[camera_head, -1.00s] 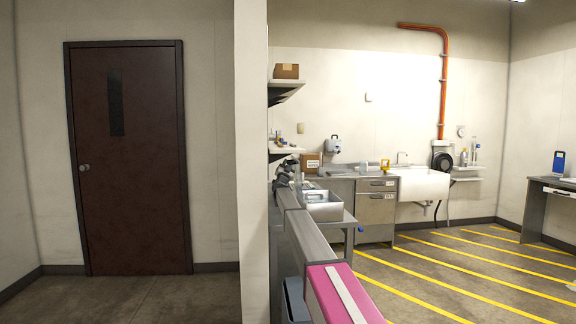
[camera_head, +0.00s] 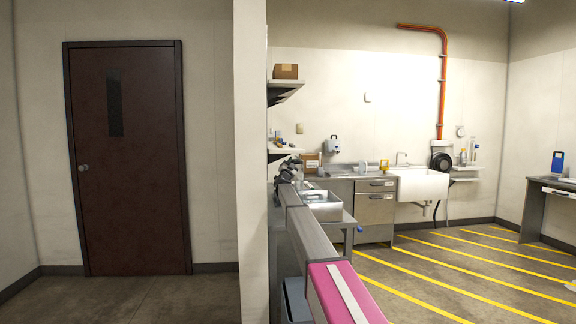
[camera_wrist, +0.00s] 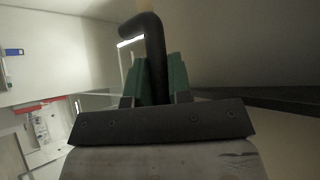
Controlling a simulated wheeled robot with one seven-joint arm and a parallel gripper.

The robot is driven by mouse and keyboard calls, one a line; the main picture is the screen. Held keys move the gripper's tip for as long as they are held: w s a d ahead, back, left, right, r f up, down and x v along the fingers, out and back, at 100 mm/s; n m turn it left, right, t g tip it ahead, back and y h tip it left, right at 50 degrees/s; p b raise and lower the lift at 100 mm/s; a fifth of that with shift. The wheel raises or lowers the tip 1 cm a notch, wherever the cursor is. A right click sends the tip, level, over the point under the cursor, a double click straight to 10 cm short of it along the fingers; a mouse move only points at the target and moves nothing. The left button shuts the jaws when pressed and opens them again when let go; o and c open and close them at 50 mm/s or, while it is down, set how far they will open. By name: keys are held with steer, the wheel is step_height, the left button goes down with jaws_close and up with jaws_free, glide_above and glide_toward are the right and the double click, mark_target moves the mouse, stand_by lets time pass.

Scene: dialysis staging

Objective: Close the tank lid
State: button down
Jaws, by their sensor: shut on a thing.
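In the head view a shiny open-topped metal tank (camera_head: 326,212) stands on the bench beside my arm. I cannot make out its lid clearly in this view. My gripper (camera_wrist: 158,82) is at the far end of my arm. In the wrist view its green fingers are shut on a black bent handle (camera_wrist: 153,38), which curves up and over to the left between them. What the handle joins is hidden or too dark to tell. In the head view the gripper (camera_head: 289,168) is small, dark and partly hidden by my own arm.
A steel cabinet (camera_head: 375,210) and a white sink (camera_head: 422,186) stand behind the tank. Wall shelves (camera_head: 285,88) hang above on the left, and a wall end (camera_head: 252,180) stands close left of my arm. The yellow-striped floor (camera_head: 460,265) on the right is clear.

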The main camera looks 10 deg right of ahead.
steer(key=d+f+m+g+h, duration=0.1)
steer(key=d+f+m+g, duration=0.2)
steer(key=d+m+g, duration=1)
steer(key=d+f+m+t+y, duration=0.1)
steer(key=d+f+m+y, duration=0.2)
steer(key=d+f, duration=0.9)
steer(key=shift+d+f+m+y, duration=0.15)
steer(key=shift+f+m+y, duration=0.15)
steer(key=shift+f+y, duration=0.35)
steer(key=c, duration=1.3)
jaws_free()
steer(key=shift+r, duration=0.2)
steer(key=shift+c, duration=0.2)
steer(key=shift+s, duration=0.1)
steer(key=v, duration=1)
steer(key=shift+s, duration=0.35)
steer(key=shift+r, duration=0.1)
